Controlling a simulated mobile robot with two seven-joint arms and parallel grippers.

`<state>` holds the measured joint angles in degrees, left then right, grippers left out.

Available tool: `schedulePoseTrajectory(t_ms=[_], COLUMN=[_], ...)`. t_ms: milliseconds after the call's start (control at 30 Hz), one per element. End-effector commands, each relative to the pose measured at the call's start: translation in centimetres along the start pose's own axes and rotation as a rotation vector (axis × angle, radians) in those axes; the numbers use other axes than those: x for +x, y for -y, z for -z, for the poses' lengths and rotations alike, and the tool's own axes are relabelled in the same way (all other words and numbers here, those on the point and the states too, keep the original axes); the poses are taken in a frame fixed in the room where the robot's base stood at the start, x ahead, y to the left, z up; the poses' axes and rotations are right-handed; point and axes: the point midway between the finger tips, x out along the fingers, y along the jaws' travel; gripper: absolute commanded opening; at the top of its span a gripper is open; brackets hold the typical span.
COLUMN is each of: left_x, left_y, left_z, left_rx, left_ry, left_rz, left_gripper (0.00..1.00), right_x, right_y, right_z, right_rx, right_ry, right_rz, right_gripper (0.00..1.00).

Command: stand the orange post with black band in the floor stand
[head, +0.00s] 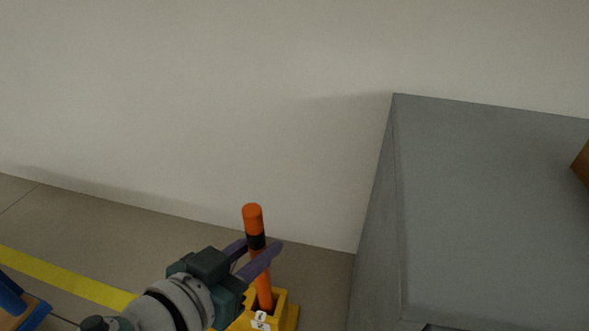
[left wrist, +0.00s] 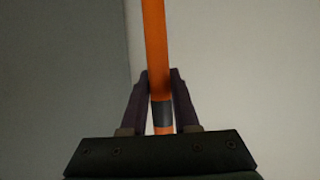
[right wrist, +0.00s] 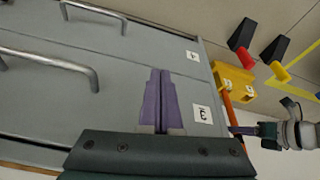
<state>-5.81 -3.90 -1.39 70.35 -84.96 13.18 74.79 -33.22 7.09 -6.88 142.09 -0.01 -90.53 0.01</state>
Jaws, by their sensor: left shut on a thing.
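The orange post with black band (head: 253,217) stands upright, or nearly so, in the head view. Its lower end goes down into the yellow floor stand (head: 292,312); whether it touches the bottom is hidden. My left gripper (head: 262,251) is shut on the post around the black band. In the left wrist view the post (left wrist: 155,50) runs between the two purple fingers. In the right wrist view the yellow stand (right wrist: 231,78) and part of the post (right wrist: 228,108) show beside the cabinet. My right gripper (right wrist: 160,84) is shut and empty in front of the grey drawers.
A grey cabinet (head: 490,220) stands right of the stand, with drawer handles (right wrist: 50,64) in the right wrist view. A pale wall (head: 200,110) is behind. A yellow floor line (head: 65,279) runs at left.

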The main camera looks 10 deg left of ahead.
Motion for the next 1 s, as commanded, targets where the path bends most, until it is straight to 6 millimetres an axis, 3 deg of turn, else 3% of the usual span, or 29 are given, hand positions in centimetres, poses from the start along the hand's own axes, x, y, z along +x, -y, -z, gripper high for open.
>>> schedulePoseTrajectory(t_ms=[133, 167, 400, 667, 800, 1000], left_x=[0.1, 0.1, 0.1, 0.1, -0.5, -4.8], left_y=[0.0, 0.0, 0.0, 0.0, 0.0, 0.0], left_z=[-0.1, -0.2, -0.2, -0.1, 1.2, 1.4], left_rx=[0.001, 0.001, 0.001, 0.001, 0.001, -0.002], left_ry=[-0.002, 0.0, 0.0, 0.0, -0.001, 0.005], left_rz=[0.0, 0.0, 0.0, 0.0, 0.0, 0.001], left_gripper=[0.0, 0.3, 0.57, 0.59, 0.59, 0.59], right_x=[0.2, 0.1, 0.1, 0.1, -1.1, -3.5], right_y=[0.0, 0.0, 0.0, 0.1, 0.1, 0.0], right_z=[0.0, 0.0, 0.0, 0.0, 0.4, 1.1], right_rx=[0.0, 0.0, 0.001, 0.004, 0.005, 0.005], right_ry=[0.0, 0.0, -0.001, -0.001, -0.001, -0.001], right_rz=[0.0, 0.0, 0.0, 0.003, 0.004, 0.004], right_gripper=[0.0, 0.0, 0.0, 0.0, 0.0, 0.0])
